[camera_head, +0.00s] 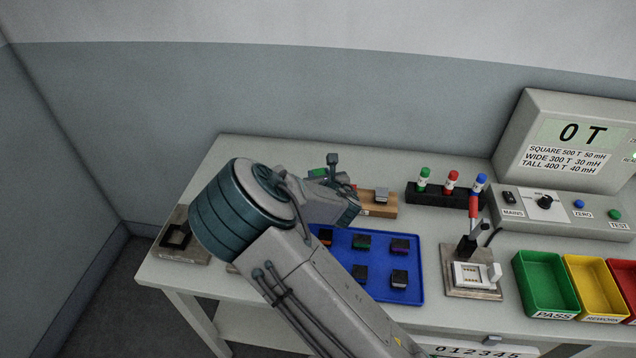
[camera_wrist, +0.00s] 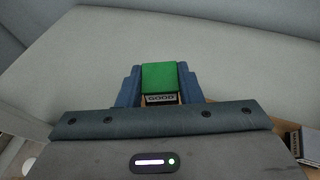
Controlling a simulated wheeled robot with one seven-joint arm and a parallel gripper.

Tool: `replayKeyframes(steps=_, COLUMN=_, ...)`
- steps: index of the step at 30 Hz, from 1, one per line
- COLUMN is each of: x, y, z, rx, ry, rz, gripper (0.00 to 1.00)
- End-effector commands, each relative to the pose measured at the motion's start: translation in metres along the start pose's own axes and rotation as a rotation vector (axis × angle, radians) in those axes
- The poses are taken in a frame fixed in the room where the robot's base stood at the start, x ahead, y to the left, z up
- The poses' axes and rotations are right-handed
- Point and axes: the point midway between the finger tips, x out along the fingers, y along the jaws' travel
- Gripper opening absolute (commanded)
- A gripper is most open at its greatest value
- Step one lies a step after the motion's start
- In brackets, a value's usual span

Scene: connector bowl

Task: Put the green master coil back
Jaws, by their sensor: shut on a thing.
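The green master coil (camera_wrist: 159,77) is a green block with a white "GOOD" label on its near side. It sits between the two blue fingers of my gripper (camera_wrist: 160,88) in the wrist view, and the fingers are shut on it. In the head view my gripper (camera_head: 340,188) is over the back of the bench, and only a bit of green (camera_head: 322,173) shows behind it. A wooden holder (camera_head: 384,210) with a grey-topped piece stands just right of my gripper. My arm hides the holder's left part. I cannot tell whether the coil touches the wood beneath it.
A blue tray (camera_head: 412,297) with several dark coils lies in front. A black rack (camera_head: 440,198) with green, red and blue-capped pieces stands to the right. Beyond are a test fixture (camera_head: 473,291), a meter (camera_head: 570,140) and green (camera_head: 546,285) and yellow bins (camera_head: 594,285). The back-left bench is clear.

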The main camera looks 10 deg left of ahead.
Motion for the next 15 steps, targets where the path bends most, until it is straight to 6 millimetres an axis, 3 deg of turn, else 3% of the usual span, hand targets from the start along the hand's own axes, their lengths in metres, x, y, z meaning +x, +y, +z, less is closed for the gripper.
replayKeyframes(steps=15, x=0.017, y=0.003, z=-0.038, rx=0.000, ry=-0.001, rz=-0.001, gripper=0.05)
